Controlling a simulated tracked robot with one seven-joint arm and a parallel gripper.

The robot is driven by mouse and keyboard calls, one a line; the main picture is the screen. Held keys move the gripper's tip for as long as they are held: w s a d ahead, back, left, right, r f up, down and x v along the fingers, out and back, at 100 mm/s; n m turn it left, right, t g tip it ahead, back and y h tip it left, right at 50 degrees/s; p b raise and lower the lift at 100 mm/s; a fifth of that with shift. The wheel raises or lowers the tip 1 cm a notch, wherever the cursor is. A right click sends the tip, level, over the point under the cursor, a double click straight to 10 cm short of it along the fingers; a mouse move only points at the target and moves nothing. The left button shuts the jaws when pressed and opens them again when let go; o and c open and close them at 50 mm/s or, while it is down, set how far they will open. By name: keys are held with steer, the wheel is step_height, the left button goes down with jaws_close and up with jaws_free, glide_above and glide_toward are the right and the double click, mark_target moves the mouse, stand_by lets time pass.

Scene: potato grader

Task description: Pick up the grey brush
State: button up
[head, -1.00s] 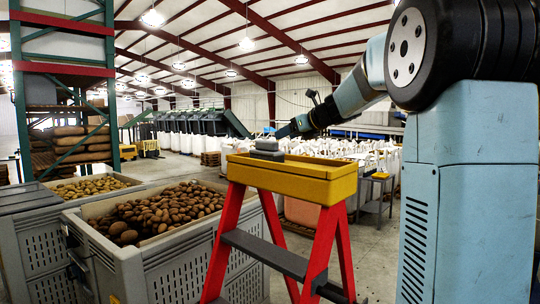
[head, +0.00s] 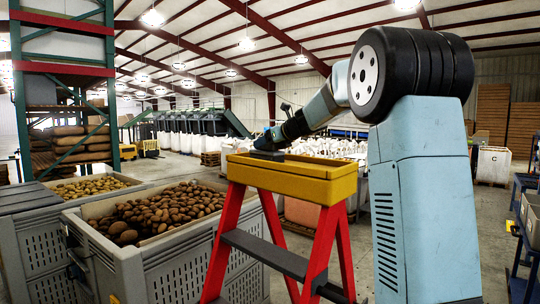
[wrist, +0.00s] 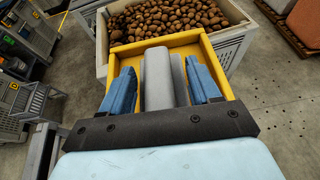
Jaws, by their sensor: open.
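The grey brush (wrist: 157,78) lies on the yellow top tray (wrist: 205,48) of a red stepladder. In the wrist view it sits between the two blue fingers of my gripper (wrist: 160,86), with a gap visible on each side. My gripper is open. In the head view my gripper (head: 268,143) is low over the left part of the yellow tray (head: 300,178). A grey part of the brush (head: 265,155) shows just below it; the rest is hidden. I cannot tell how far the fingers reach down beside the brush.
A large grey crate of potatoes (head: 115,268) stands left of the red stepladder (head: 318,250), close to it. Another potato crate is behind it. Blue shelving (head: 520,235) stands at the far right. Concrete floor is open to the right of the stepladder.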

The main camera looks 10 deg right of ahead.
steer(key=shift+w, duration=0.1)
steer(key=shift+c, duration=0.2)
steer(key=c, duration=1)
jaws_close()
steer(key=shift+r, duration=0.15)
